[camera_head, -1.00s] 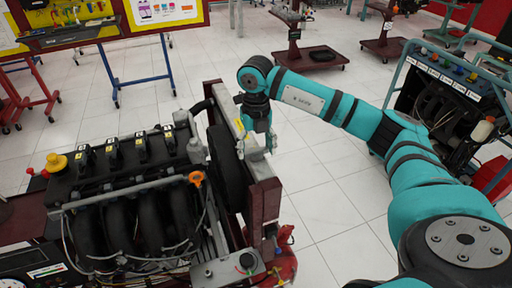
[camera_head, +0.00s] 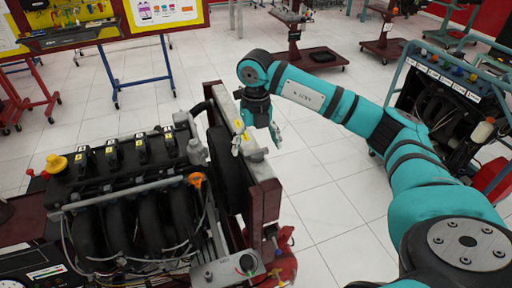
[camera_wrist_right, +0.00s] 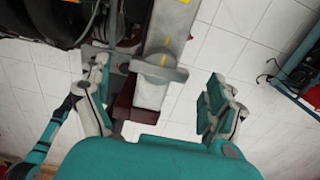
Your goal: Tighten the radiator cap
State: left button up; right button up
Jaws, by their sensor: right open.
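The radiator cap (camera_wrist_right: 160,68) is a grey disc with a raised bar. It sits on top of the grey radiator (camera_wrist_right: 168,25), which has yellow marks. In the head view the cap (camera_head: 258,154) shows near the front end of the radiator top, just below my right gripper (camera_head: 257,143). My right gripper (camera_wrist_right: 157,92) is open and empty, pointing down. In the wrist view its fingers stand wide apart on either side of the cap, and neither finger seems to touch it. My left gripper is not in view.
The engine (camera_head: 135,195) with its black intake pipes stands left of the radiator. A dark red post (camera_head: 265,203) and a red part (camera_head: 284,262) are at the radiator's front end. Another engine stand (camera_head: 440,105) is at the right. White tiled floor between is clear.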

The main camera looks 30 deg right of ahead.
aim_at(256, 151)
notch_tip(256, 151, up, 10)
jog(key=shift+r, duration=0.2)
jog(key=shift+f, duration=0.1)
dwell(0.5)
